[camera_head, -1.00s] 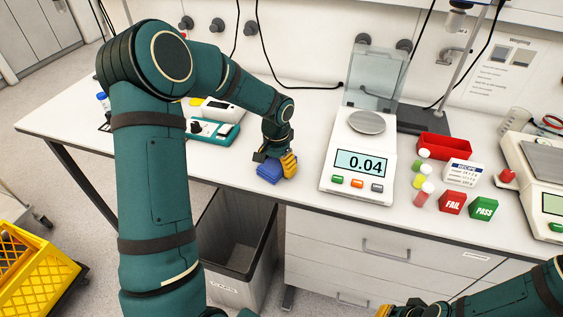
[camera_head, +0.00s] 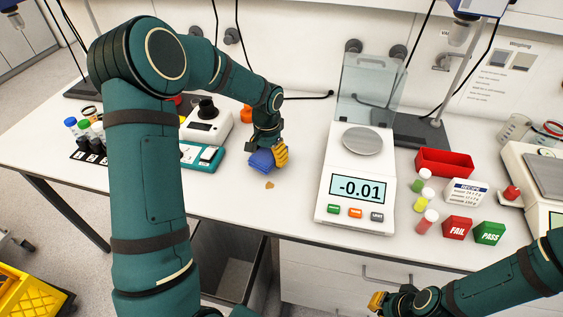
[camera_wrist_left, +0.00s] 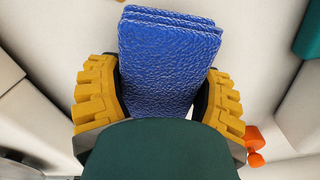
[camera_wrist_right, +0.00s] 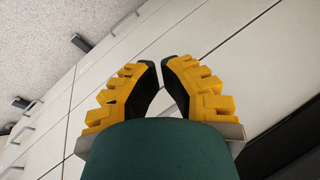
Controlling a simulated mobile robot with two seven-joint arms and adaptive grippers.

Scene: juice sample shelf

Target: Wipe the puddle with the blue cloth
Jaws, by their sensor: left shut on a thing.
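The folded blue cloth (camera_head: 261,161) is on or just above the white bench, left of the scale. My left gripper (camera_head: 275,160) is shut on it. In the left wrist view the cloth (camera_wrist_left: 165,60) sits between both yellow fingers. A small orange-brown puddle (camera_head: 269,185) shows on the bench just in front of the cloth, apart from it in the picture. Whether more lies under the cloth is hidden. My right gripper (camera_head: 378,301) is empty at the bottom, in front of the bench. In the right wrist view its fingertips (camera_wrist_right: 161,62) are slightly apart.
A scale (camera_head: 350,217) reading -0.01 stands right of the cloth. A teal device (camera_head: 203,157) and an orange object (camera_head: 246,113) stand left and behind. Capped vials (camera_head: 426,222), a red tray (camera_head: 445,162) and FAIL and PASS blocks are further right. Bench front is clear near the puddle.

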